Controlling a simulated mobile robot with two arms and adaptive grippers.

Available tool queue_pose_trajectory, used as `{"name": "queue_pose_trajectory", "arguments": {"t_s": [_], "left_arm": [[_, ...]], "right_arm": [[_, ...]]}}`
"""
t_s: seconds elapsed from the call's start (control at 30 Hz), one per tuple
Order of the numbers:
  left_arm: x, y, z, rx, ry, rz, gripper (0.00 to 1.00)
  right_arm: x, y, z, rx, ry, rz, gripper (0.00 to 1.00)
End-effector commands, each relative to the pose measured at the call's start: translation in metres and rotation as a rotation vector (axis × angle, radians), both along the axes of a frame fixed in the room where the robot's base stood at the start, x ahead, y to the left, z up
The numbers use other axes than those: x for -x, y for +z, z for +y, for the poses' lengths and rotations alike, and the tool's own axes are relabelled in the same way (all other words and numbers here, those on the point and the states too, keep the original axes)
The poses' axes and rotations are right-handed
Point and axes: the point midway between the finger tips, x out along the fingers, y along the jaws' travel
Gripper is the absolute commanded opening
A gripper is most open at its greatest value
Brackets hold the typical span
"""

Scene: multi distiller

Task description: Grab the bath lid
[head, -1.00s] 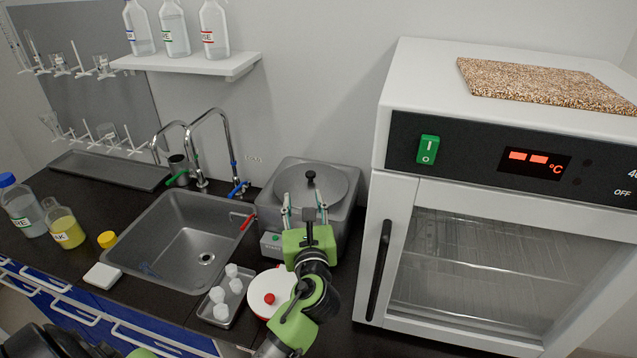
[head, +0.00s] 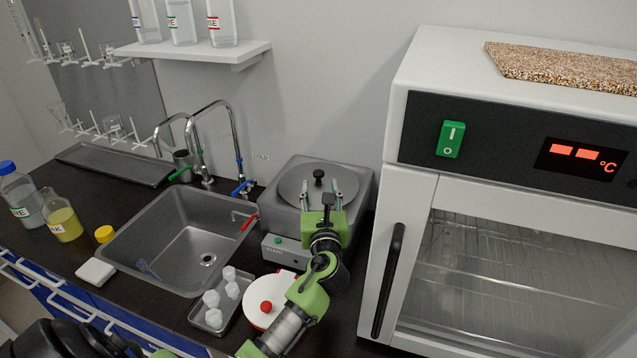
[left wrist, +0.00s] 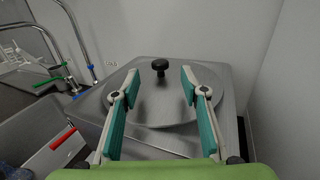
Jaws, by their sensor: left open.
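The bath lid (head: 292,190) is a round grey disc with a black knob (head: 318,175) on top. It lies on the square grey bath (head: 273,222) between the sink and the oven. My left gripper (head: 320,188) is open and empty, above the near part of the lid. In the left wrist view, the open fingers (left wrist: 160,82) point toward the knob (left wrist: 160,66). The knob stands just beyond the fingertips, roughly centred between them. Part of the lid (left wrist: 160,108) shows between the fingers. My right gripper is not in view.
The white oven (head: 410,200) stands close to the bath's right side. The sink (head: 185,220) and its taps (head: 238,140) are to the left. A white round lid with a red knob (head: 266,307) and a tray of white pieces (head: 214,330) lie in front.

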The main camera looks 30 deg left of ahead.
Motion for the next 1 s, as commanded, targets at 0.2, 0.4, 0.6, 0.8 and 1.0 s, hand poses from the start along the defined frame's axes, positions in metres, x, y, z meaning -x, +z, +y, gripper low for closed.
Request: {"name": "queue_pose_trajectory", "arguments": {"t_s": [0.2,0.4,0.6,0.8,1.0], "left_arm": [[-0.012,0.0,0.009,0.001,0.0,0.001,0.4],[-0.029,-0.003,0.023,-0.001,0.002,0.002,0.4],[-0.048,-0.006,0.037,0.0,0.001,0.0,0.4],[-0.053,-0.006,0.04,0.001,0.0,0.001,0.4],[-0.052,-0.006,0.04,0.001,0.0,0.001,0.22]], "right_arm": [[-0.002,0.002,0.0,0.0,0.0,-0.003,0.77],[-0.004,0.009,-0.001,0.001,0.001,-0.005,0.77],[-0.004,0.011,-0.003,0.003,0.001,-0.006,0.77],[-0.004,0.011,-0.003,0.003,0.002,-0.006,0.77],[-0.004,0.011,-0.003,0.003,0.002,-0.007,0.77]]}}
